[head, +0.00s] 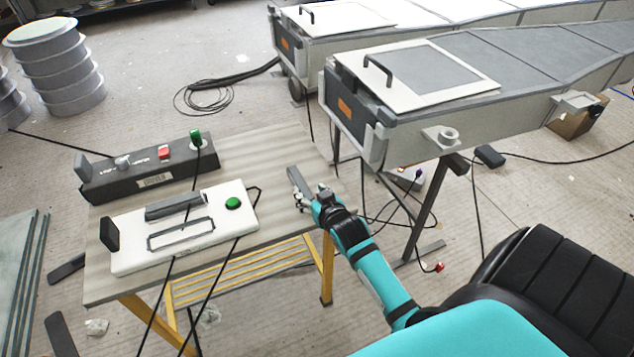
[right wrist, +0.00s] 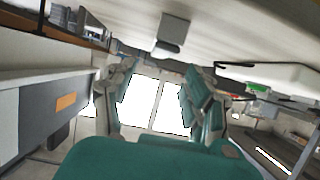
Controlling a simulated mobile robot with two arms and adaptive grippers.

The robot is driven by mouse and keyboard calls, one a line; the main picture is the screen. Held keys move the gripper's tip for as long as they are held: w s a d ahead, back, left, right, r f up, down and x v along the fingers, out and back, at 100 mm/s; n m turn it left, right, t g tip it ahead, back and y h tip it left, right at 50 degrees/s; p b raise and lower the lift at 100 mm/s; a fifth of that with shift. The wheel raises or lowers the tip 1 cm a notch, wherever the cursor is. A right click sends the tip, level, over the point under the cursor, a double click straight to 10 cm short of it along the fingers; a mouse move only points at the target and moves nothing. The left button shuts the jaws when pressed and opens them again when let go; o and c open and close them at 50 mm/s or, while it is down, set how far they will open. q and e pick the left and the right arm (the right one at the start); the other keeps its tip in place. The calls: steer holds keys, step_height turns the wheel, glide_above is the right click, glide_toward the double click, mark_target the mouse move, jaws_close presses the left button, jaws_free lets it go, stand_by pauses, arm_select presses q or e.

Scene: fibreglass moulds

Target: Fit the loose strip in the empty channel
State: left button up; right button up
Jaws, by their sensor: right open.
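A loose dark grey strip (head: 296,179) lies near the right edge of the wooden table (head: 262,150). It also shows end-on beyond the fingertips in the right wrist view (right wrist: 172,34). My right gripper (head: 312,198) is open and empty, close to the strip's near end. In the right wrist view its two fingers (right wrist: 160,78) stand wide apart. A white board (head: 130,240) on the table has an empty dark-outlined channel (head: 181,249). Another grey strip (head: 174,206) sits behind that channel. My left gripper is not in view.
A black control box (head: 150,180) with red and green buttons stands behind the white board. A green button (head: 233,203) is on the board. Large grey moulds (head: 440,75) stand to the right. Black cables cross the board and floor. The table between board and strip is clear.

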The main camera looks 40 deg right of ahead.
steer(key=shift+v, duration=2)
steer(key=s+a+f+n+g+y, duration=0.2)
steer(key=s+a+g, duration=0.4)
steer(key=s, duration=0.6)
steer(key=s+a+f+n+g+y, duration=0.1)
steer(key=s+a+n+g, duration=0.25)
steer(key=s+a, duration=0.7)
step_height(320, 180, down, 25)
steer(key=s+d+g, duration=0.2)
steer(key=s, duration=0.1)
steer(key=s+d+f+p, duration=0.1)
steer(key=s+d+f, duration=0.1)
steer(key=s+f, duration=1.3)
steer(key=shift+s+d+f+g, duration=0.3)
steer(key=shift+s+d+g, duration=0.1)
steer(key=shift+s, duration=0.3)
